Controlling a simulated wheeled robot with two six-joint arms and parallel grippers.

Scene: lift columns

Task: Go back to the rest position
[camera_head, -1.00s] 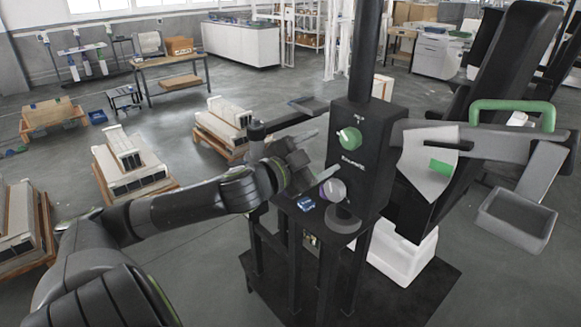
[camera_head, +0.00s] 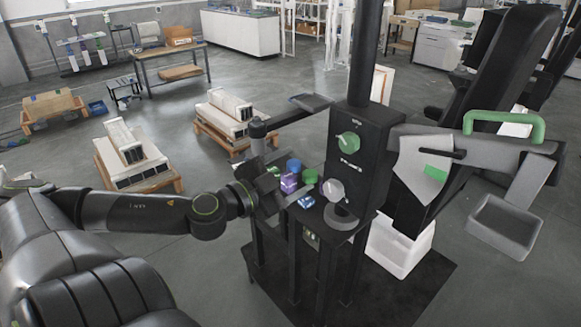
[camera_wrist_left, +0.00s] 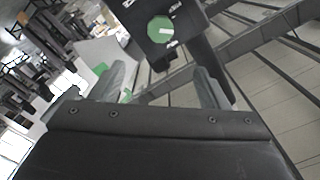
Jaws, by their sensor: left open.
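My left gripper (camera_head: 272,196) is at the left edge of the small black stand, in front of the control box. In the left wrist view its two fingers (camera_wrist_left: 165,88) are apart with nothing between them. The black control box (camera_head: 362,160) carries a green knob (camera_head: 348,146), which also shows in the left wrist view (camera_wrist_left: 160,29). A grey-white round knob (camera_head: 334,189) sits lower on the box. My right gripper is not in view.
The stand's top holds a purple block (camera_head: 289,183), a green cylinder (camera_head: 310,177), a blue cylinder (camera_head: 294,165) and a blue item (camera_head: 306,202). A grey tray (camera_head: 507,230) is at the right. Pallets (camera_head: 137,165) stand on the open floor at the left.

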